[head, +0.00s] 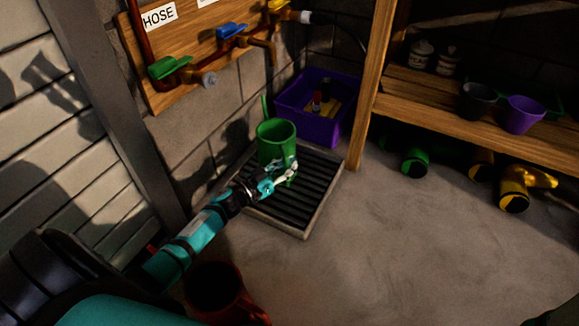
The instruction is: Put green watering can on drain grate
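The green watering can (276,135) stands upright at the back left part of the dark slatted drain grate (318,188). It appears to rest on the grate, but its base is partly hidden by my gripper. A thin green spout rises at its back left. My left gripper (287,172) is at the can's front lower side, against or just in front of it, with a green part of the can showing beside the fingers. I cannot tell whether the fingers are closed on it. My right gripper is not in view.
A red container (222,290) stands on the floor near my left arm. A purple crate (318,103) is behind the grate. A wooden shelf (440,98) is at right, with a yellow can (522,185) below it. Taps are on the wall board. The floor right of the grate is clear.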

